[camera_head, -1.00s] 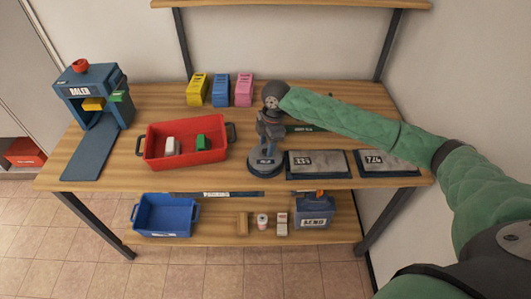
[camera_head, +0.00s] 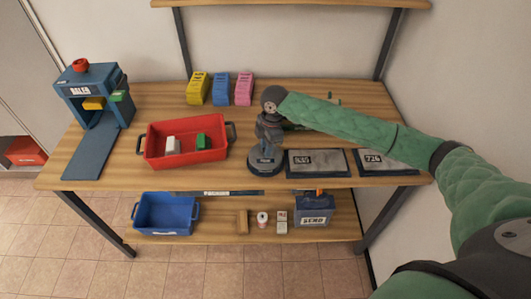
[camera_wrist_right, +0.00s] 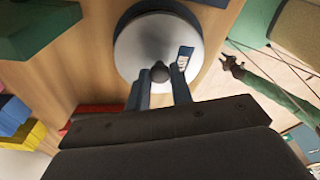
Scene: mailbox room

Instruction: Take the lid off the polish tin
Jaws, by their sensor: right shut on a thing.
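The polish tin (camera_head: 267,168) is a low, round, dark blue tin with a white label on the tabletop, left of two grey pads. My right gripper (camera_wrist_right: 162,78) points down over it, shut on a dark knob in the middle of the tin's pale round lid (camera_wrist_right: 137,50). The right gripper (camera_head: 269,150) hides much of the tin's top in the head view. I cannot tell whether a gap shows between lid and tin. My left gripper (camera_wrist_right: 231,66) shows small and dark over the floor in the right wrist view; its jaws are too small to read.
A red tray (camera_head: 186,157) stands left of the tin. Yellow, blue and pink blocks (camera_head: 220,88) stand behind it. Grey pads (camera_head: 317,163) lie close on the right. A blue stand (camera_head: 95,105) is at far left. The lower shelf holds a blue tote (camera_head: 165,213) and boxes.

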